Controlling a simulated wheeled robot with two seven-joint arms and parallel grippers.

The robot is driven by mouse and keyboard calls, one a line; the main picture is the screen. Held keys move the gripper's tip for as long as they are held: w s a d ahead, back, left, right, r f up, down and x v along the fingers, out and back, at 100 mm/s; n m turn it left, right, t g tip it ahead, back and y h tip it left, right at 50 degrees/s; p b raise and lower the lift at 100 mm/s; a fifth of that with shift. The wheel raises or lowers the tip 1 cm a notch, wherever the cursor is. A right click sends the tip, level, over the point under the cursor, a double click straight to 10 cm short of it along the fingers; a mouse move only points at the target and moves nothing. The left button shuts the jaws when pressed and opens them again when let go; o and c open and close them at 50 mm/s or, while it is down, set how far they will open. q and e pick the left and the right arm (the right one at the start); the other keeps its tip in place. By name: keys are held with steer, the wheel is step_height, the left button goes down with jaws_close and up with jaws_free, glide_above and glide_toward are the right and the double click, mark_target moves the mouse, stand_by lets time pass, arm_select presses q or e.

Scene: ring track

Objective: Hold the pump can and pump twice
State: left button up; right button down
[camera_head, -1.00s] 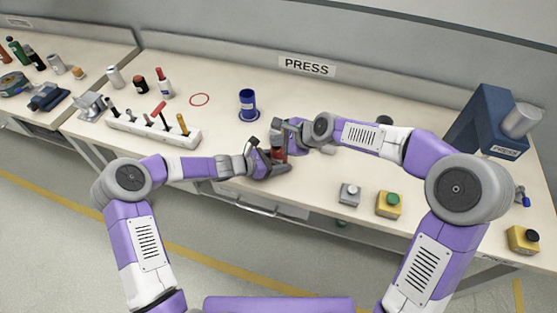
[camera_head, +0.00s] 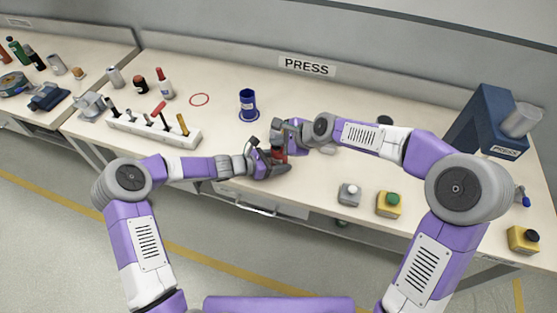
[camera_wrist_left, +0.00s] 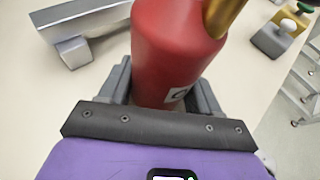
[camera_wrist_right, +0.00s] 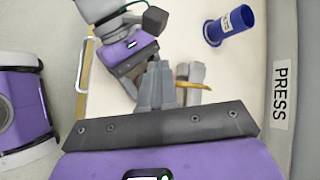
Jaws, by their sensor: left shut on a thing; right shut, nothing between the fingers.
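The pump can is red with a brass spout. It shows as a red body (camera_wrist_left: 175,50) in the left wrist view and as a small red patch (camera_head: 280,155) in the head view. My left gripper (camera_head: 280,168) is shut around its lower body, one finger on each side. My right gripper (camera_head: 277,127) is shut and empty, right above the can's top. In the right wrist view the shut fingers (camera_wrist_right: 155,85) cover most of the can, and only the brass spout (camera_wrist_right: 195,86) sticks out. I cannot tell whether the fingers touch the top.
A blue cup (camera_head: 248,104) stands behind my grippers. A grey metal piece (camera_head: 328,150) lies to the right of the can. A grey button box (camera_head: 349,194) and a yellow button box (camera_head: 388,204) sit near the front edge. A tool rack (camera_head: 150,130) stands at left, the blue press (camera_head: 485,118) at right.

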mark_target(279, 148)
steer(key=shift+f, duration=0.5)
steer(key=shift+r, duration=3.55)
